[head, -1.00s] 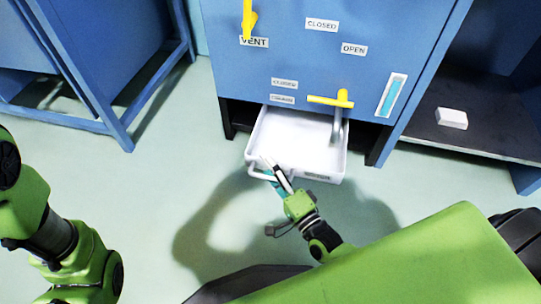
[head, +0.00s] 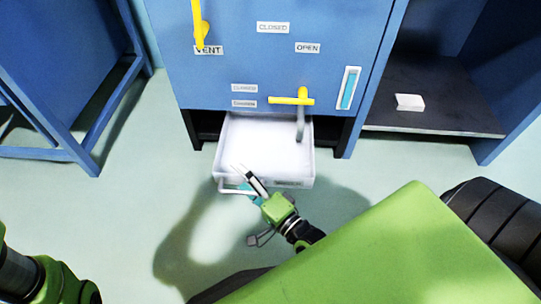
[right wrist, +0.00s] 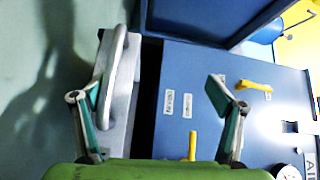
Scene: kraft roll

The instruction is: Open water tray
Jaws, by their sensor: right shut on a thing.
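The white water tray (head: 262,150) is pulled out from under the blue cabinet (head: 265,70). Its inside shows pale and bare, and a grey spout pipe (head: 301,122) comes down over it. A looped handle (head: 228,187) is on its front, toward the left. My right gripper (head: 247,181) is at the handle and shut on it. In the right wrist view, the handle (right wrist: 115,65) runs beside the left finger of my right gripper (right wrist: 152,98); the exact contact is hard to see. My left gripper is out of view.
A yellow valve lever (head: 291,100) sits above the tray, and another yellow lever (head: 200,28) is by the VENT label. A white block (head: 409,102) lies on the dark shelf (head: 430,122) at right. The floor in front of the tray is open.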

